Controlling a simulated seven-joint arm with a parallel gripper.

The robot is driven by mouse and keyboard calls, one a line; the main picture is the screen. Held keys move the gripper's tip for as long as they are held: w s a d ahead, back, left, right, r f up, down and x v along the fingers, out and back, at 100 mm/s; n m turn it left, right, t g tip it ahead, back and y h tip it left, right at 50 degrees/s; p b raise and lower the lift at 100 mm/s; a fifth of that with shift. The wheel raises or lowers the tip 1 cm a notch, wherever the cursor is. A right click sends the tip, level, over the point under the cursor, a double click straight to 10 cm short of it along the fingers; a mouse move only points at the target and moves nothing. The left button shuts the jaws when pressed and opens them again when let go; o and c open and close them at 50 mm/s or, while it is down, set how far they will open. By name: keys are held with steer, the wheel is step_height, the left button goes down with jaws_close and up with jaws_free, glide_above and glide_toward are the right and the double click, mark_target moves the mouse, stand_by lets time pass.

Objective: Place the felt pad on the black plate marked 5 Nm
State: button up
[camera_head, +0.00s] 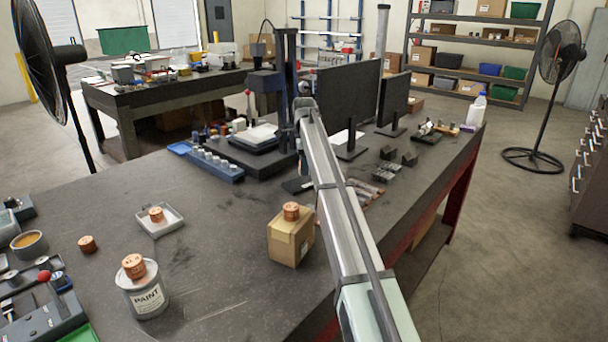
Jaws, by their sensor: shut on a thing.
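I cannot make out the felt pad in the head camera view. No plate with a readable 5 Nm mark shows; small dark blocks (409,158) lie on the bench right of centre, too small to read. My arm reaches from the bottom right up to the middle of the picture and covers part of the bench. My gripper and whatever it holds are hidden behind or beyond the arm.
Copper-coloured cylinders stand on a paint can (148,298), a cardboard box (282,246), a white dish (172,224) and the bare bench (215,290). Two monitors (345,100) and a blue rack (215,167) stand farther back. The front middle of the bench is mostly clear.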

steer(key=shift+f, duration=1.8)
steer(key=o, duration=1)
steer(key=shift+f, duration=0.15)
step_height(320, 180, up, 12)
steer(key=shift+r, duration=0.2)
